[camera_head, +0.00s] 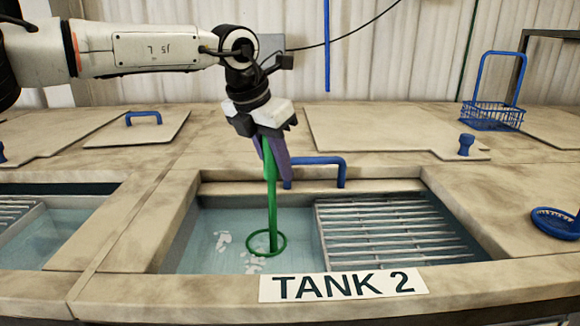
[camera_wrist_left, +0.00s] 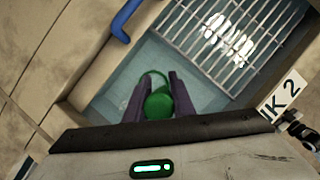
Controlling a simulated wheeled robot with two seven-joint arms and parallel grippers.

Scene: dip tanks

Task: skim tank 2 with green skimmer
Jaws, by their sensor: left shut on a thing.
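The green skimmer (camera_head: 271,205) hangs upright from my left gripper (camera_head: 274,148), which is shut on the top of its handle. Its ring is low in the open part of tank 2 (camera_head: 210,208), at about the liquid's level; I cannot tell whether it is under the surface. White scraps (camera_head: 223,239) float beside and below the ring. In the left wrist view, the skimmer's round green handle end (camera_wrist_left: 159,104) is between the two fingers (camera_wrist_left: 158,100). The "TANK 2" label (camera_head: 343,285) is on the front rim. My right gripper is not in view.
A metal grate (camera_head: 390,230) covers the right part of tank 2. A blue handle (camera_head: 318,161) stands at its back edge. A blue basket (camera_head: 491,115) is at the back right, and a blue round skimmer (camera_head: 556,222) lies at the right. Another tank (camera_head: 60,235) is at the left.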

